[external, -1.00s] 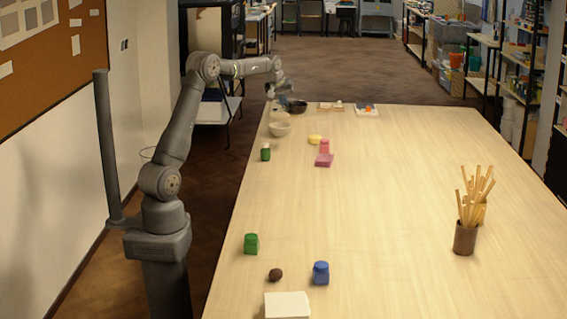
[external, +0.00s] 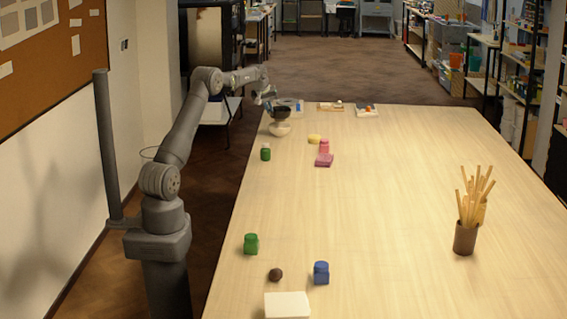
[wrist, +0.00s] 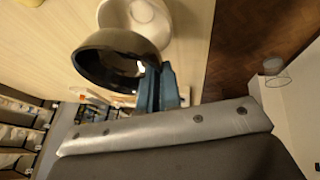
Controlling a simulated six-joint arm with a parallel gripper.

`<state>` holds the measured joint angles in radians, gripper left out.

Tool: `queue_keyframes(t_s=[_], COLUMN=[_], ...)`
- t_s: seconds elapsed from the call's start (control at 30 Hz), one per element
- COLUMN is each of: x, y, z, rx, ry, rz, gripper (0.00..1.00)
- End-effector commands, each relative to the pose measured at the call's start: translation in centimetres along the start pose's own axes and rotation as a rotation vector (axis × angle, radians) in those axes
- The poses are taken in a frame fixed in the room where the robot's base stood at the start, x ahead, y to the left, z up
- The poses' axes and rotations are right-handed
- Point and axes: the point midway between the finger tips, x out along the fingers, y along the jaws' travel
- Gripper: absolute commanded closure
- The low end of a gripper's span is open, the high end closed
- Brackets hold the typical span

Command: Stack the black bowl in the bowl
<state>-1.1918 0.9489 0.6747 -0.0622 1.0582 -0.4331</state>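The black bowl (external: 281,113) hangs from my gripper (external: 269,98) at the far left of the table. In the wrist view, my gripper (wrist: 157,84) is shut on the rim of the black bowl (wrist: 92,57). The pale bowl (external: 280,129) stands on the table, directly below the black bowl in the external view. In the wrist view, the pale bowl (wrist: 118,14) is partly hidden behind the black bowl. I cannot tell whether the two bowls touch.
A small green jar (external: 265,153) stands in front of the bowls. A yellow item (external: 314,139) and a pink jar (external: 324,146) on a pink block (external: 324,160) are to the right. The table's middle is clear.

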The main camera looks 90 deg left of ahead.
Motion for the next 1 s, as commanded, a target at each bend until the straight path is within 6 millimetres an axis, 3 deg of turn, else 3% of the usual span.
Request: queue_keyframes(t_s=[0.3,0.7,0.83,1.0], x=[3.4,3.8,3.9,3.8], y=[-0.9,-1.1,-1.1,-1.1], z=[1.5,1.6,1.7,1.6], rx=[-0.001,-0.001,-0.001,-0.001], ry=[-0.001,0.0,0.0,0.0], rz=[-0.001,-0.001,-0.001,-0.001], gripper=[1.0,1.0,0.74,0.74])
